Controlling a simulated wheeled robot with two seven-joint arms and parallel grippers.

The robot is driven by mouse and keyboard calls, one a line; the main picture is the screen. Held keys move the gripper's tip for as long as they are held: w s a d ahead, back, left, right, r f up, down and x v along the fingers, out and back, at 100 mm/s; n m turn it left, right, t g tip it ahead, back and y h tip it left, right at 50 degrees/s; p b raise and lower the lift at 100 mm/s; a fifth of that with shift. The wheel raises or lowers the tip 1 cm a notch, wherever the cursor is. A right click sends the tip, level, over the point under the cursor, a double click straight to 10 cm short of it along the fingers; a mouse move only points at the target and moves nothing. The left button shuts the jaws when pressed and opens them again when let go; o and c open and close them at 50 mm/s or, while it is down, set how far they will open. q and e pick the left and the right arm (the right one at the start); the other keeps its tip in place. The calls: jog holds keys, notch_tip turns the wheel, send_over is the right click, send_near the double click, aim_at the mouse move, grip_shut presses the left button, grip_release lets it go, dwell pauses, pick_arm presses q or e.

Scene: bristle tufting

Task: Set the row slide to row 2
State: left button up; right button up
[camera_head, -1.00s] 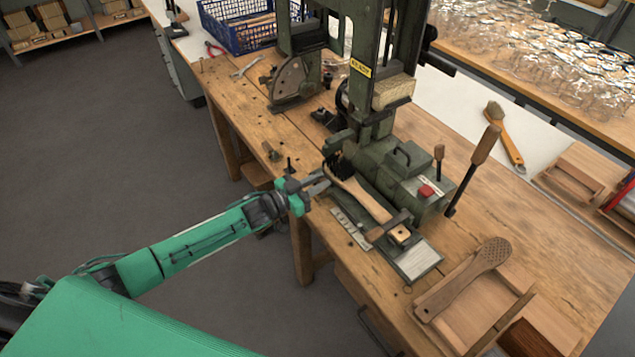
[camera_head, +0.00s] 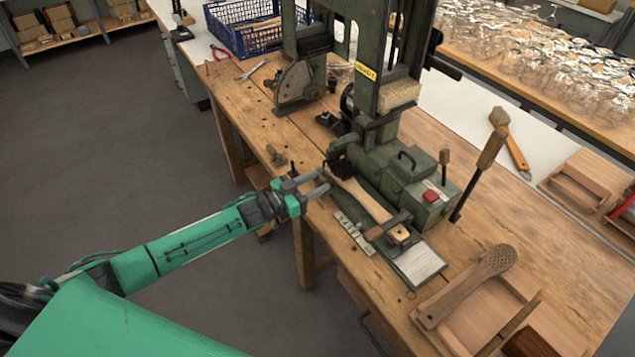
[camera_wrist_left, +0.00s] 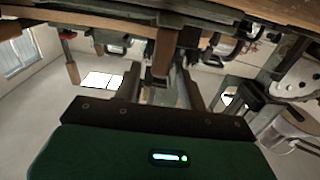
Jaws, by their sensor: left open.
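The green tufting machine (camera_head: 375,160) stands on the wooden bench. A wooden brush (camera_head: 372,205) with dark bristles at its far end lies on its bed under a dark clamp. A pale marked strip (camera_head: 354,232) runs along the bed's near left side. I cannot tell for sure which part is the row slide or which row it is at. My left gripper (camera_head: 320,184) is open and empty at the bench's left edge, beside the brush's bristle end. In the left wrist view its two fingers (camera_wrist_left: 161,88) stand apart, with a brown wooden part beyond them.
A perforated wooden paddle (camera_head: 468,285) lies over a wooden tray at the front right. A brown-handled lever (camera_head: 480,170) rises right of the machine. A small wooden block (camera_head: 274,154) sits near the bench's left edge. A blue crate (camera_head: 242,30) stands at the back.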

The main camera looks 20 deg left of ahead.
pick_arm(q)
jog(key=b+v, duration=0.2)
jog(key=v, duration=1)
jog(key=shift+s+a, duration=0.25)
pick_arm(e)
jog(key=shift+w+d+f, duration=0.15)
jog(key=shift+w+f, duration=0.15)
jog(key=shift+w, duration=0.25)
jog(key=shift+w+d+f, duration=0.15)
jog(key=shift+w+f, duration=0.15)
jog(key=shift+w, duration=0.2)
jog(key=shift+s, duration=0.1)
jog(key=shift+a, duration=0.1)
